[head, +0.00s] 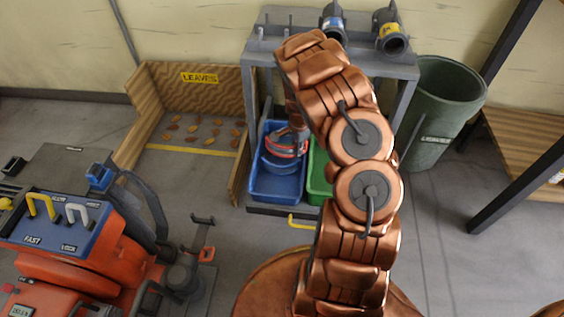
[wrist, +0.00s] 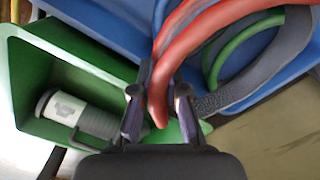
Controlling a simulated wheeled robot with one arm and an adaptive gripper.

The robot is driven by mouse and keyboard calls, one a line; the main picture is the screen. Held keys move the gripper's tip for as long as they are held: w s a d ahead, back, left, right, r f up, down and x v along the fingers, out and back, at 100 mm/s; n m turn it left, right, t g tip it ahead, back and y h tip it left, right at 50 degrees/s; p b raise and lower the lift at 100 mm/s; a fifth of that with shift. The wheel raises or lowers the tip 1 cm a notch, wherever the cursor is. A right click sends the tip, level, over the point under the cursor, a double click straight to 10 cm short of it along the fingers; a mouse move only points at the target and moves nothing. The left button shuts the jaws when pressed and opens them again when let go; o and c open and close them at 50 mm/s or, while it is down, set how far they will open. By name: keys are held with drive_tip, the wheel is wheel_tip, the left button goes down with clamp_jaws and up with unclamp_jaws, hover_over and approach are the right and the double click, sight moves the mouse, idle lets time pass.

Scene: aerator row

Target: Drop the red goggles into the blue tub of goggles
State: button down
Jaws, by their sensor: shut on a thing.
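My gripper (wrist: 158,98) is shut on the red goggles (wrist: 185,42), with the red frame between its two fingers in the wrist view. In the head view the red goggles (head: 287,150) hang below my gripper, over the blue tub (head: 273,188); whether they touch what lies below is unclear. The blue tub also shows behind them in the wrist view (wrist: 115,22). A green curved frame (wrist: 245,38) and a dark grey strap (wrist: 250,85) show there too. A blue rounded thing (head: 284,166) lies in the tub under the red goggles. My arm hides part of this area.
A green tub (head: 318,175) stands right beside the blue one; in the wrist view it holds a pale canister (wrist: 85,112). A grey bench (head: 345,62) stands above. A wooden leaves bay (head: 160,85) is left, a dark bin (head: 445,95) right, an orange machine (head: 75,260) front left.

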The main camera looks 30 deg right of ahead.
drive_tip(key=c, duration=1.1)
unclamp_jaws()
wheel_tip(320, 180, up, 12)
